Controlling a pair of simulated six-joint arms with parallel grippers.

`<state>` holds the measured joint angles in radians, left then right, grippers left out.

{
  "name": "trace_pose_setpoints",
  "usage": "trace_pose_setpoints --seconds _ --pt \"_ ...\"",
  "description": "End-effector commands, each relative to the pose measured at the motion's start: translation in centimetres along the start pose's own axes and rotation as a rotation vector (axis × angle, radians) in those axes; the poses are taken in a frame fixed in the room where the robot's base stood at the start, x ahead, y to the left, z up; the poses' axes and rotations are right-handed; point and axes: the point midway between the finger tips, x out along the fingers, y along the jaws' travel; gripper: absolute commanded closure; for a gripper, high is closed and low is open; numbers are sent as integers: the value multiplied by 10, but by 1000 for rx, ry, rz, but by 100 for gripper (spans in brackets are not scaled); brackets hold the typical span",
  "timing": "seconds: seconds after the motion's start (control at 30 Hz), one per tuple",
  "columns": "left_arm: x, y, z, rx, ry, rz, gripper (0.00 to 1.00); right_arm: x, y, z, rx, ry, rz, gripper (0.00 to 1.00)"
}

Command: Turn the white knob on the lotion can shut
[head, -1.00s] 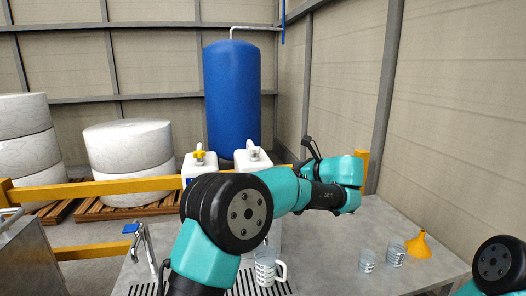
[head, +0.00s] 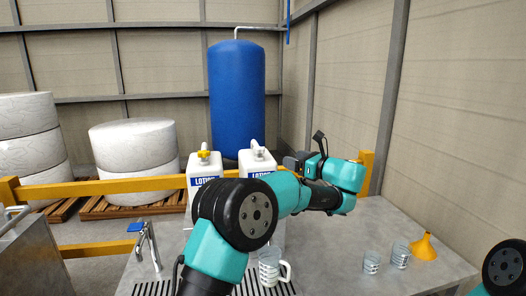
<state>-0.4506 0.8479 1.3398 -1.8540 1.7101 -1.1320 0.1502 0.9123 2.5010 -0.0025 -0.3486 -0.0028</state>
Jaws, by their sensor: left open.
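Two white cans with blue LOTION labels stand side by side at the back of the counter. The right lotion can (head: 257,163) has a white knob (head: 256,146) on top. The left lotion can (head: 204,166) has a yellow knob (head: 204,153). My left arm crosses in front and hides the lower parts of both cans. My left gripper (head: 290,162) is small and dark in this view, open, just right of the white-knob can and a little below the knob. I cannot tell whether it touches the can. My right gripper is out of view.
Two measuring cups (head: 371,263) (head: 400,256) and an orange funnel (head: 423,246) stand on the right. A tap (head: 149,245) is at the left. The grey counter (head: 330,262) is clear in the middle.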

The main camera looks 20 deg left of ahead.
Motion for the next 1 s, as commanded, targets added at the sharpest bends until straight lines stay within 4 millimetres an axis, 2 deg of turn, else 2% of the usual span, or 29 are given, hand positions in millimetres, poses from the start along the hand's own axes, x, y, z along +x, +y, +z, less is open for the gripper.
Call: trace_pose_setpoints --seconds 0.1,0.7,0.83,1.0 --pt "22 0 0 -1 2 3 31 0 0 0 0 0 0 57" --pt "122 0 0 -2 1 2 31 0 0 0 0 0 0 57" --pt "136 0 0 -1 1 2 31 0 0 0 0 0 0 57" --pt "144 0 0 -1 1 0 31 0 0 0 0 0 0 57"
